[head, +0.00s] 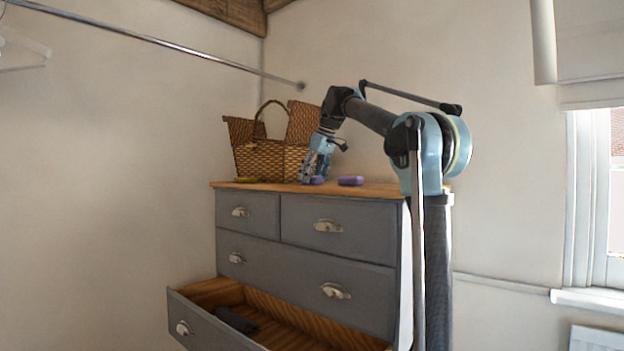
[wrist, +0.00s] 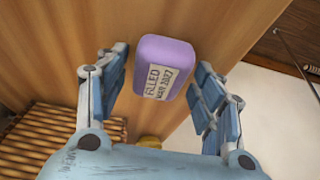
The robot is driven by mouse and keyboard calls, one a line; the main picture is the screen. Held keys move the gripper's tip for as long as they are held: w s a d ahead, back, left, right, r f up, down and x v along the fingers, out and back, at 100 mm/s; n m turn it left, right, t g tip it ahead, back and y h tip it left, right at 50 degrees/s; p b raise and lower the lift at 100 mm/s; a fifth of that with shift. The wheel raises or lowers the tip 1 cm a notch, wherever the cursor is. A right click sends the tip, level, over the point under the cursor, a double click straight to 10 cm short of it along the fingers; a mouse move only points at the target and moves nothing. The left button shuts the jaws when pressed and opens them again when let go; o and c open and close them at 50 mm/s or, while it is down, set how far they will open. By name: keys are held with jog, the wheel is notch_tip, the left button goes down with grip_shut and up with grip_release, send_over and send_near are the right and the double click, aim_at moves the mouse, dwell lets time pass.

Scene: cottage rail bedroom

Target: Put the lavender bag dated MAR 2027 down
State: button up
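The lavender bag (wrist: 165,66) is a small purple block with a white label reading "FILLED MAR 2027". In the wrist view it lies between the two fingers of my gripper (wrist: 163,58), with a gap showing on each side. My gripper is open around it and points down at the wooden dresser top. In the head view my gripper (head: 315,176) is low over the dresser top (head: 385,189), with a purple bag (head: 317,180) at its fingertips. A second purple bag (head: 350,181) lies just to the right; its label cannot be read.
A wicker basket (head: 262,160) with a handle stands behind and left of my gripper. A small yellowish item (head: 246,180) lies before it. The bottom drawer (head: 215,325) is pulled open, with a dark item (head: 237,320) inside. A metal rail (head: 180,47) runs along the wall above.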

dwell(0.3)
jog(key=v, duration=1.2)
jog(key=shift+r, duration=0.1)
dwell(0.3)
